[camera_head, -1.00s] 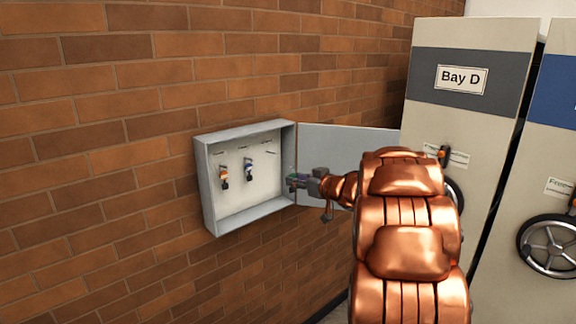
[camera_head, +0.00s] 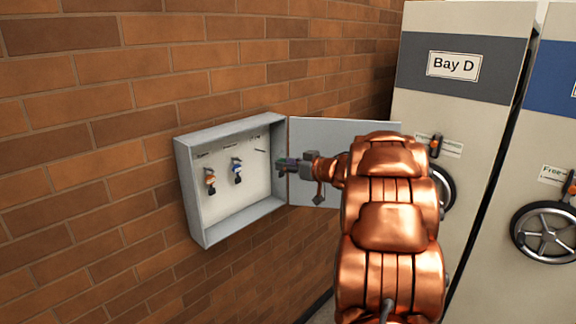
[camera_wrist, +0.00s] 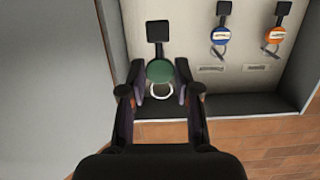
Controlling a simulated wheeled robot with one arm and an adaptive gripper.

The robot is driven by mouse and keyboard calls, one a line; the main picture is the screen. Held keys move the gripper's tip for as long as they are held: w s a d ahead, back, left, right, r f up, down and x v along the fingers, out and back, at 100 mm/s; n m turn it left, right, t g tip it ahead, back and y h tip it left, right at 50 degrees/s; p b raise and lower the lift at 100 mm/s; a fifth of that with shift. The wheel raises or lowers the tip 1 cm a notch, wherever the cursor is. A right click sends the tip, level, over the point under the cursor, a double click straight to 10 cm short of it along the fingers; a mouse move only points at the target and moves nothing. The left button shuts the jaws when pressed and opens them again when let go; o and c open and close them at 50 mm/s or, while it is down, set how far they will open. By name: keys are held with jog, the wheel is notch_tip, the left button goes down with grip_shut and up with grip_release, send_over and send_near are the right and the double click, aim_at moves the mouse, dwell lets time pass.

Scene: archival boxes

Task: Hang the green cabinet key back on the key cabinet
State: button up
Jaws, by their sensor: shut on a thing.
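The key cabinet (camera_head: 196,212) is a grey open box on the brick wall in the head view, with its door swung out to the right. My gripper (camera_head: 287,164) is at the right side of the cabinet opening. In the wrist view my gripper (camera_wrist: 158,88) is shut on the green key tag (camera_wrist: 159,70), a green disc with a black head above and a pale ring below. An orange-tagged key (camera_head: 210,181) and a blue-tagged key (camera_head: 237,171) hang inside; the wrist view shows them at upper right. Whether the green key touches a hook is hidden.
The open cabinet door (camera_head: 340,133) stands just behind my gripper and arm. Beige shelving units with handwheels (camera_head: 545,234) stand at the right, one labelled Bay D (camera_head: 453,66). Small labels (camera_wrist: 211,69) are on the cabinet's back panel.

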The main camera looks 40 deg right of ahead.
jog(key=b+x, duration=0.1)
jog(key=x, duration=0.1)
jog(key=b+x, duration=0.1)
jog(key=x, duration=0.2)
jog(key=r+x, duration=0.1)
jog(key=x, duration=0.2)
jog(key=shift+w+a+b, duration=0.2)
jog(key=shift+b, duration=0.2)
jog(key=shift+w+f+p, duration=0.25)
jog(key=shift+w+p, duration=0.25)
jog(key=shift+p, duration=0.2)
jog(key=shift+f, duration=0.15)
dwell(0.4)
dwell(0.4)
jog(key=o, duration=1.1)
jog(key=shift+o, duration=0.2)
jog(key=v, duration=1.2)
